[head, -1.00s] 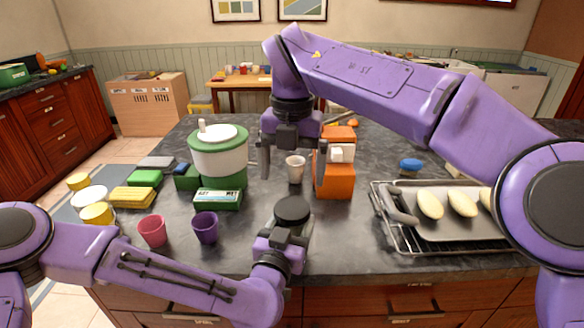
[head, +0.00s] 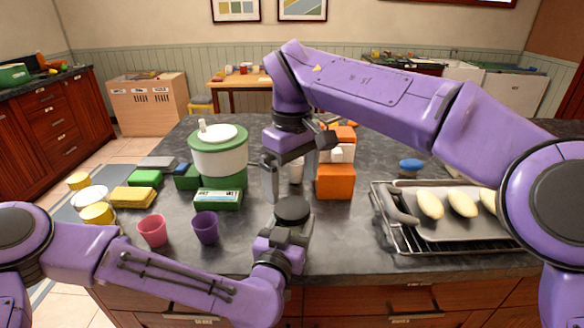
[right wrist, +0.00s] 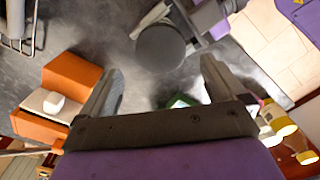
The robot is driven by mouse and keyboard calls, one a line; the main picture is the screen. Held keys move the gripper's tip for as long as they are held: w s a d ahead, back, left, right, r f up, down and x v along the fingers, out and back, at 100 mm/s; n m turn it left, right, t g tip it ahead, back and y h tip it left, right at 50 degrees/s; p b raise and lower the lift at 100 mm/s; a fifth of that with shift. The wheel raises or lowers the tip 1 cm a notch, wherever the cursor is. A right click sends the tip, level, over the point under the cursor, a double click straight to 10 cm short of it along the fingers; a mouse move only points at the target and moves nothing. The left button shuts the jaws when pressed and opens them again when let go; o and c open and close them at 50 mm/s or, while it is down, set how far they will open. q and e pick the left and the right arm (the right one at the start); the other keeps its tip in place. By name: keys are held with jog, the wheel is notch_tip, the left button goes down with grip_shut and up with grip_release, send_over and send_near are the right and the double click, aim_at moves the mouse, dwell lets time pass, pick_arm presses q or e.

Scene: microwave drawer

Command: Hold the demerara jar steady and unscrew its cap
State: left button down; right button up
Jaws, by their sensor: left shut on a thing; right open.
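The demerara jar shows mostly as its round dark cap (head: 292,209); its body is largely hidden by my left gripper. My left gripper (head: 285,236) is shut on the jar, which looks upright near the front edge of the counter. My right gripper (head: 291,186) is open and empty, above and behind the cap, not touching it. In the right wrist view the cap (right wrist: 160,47) lies beyond and between the open fingers (right wrist: 160,75).
A green-and-white dispenser (head: 218,155), pink cup (head: 152,231) and purple cup (head: 205,228) stand left. A baking tray (head: 450,228) with several pale loaves lies right.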

aim_at(293, 207)
notch_tip(293, 207, down, 6)
jog(key=shift+r, duration=0.1)
jog(key=c, duration=1.1)
jog(key=n, duration=0.6)
jog(key=shift+n, duration=0.4)
jog(key=n, duration=1.2)
jog(key=shift+n, duration=0.3)
jog(key=n, duration=1.5)
jog(key=shift+r+n, duration=0.1)
jog(key=shift+n, duration=0.3)
jog(key=n, duration=1.8)
jog(key=shift+n, duration=0.4)
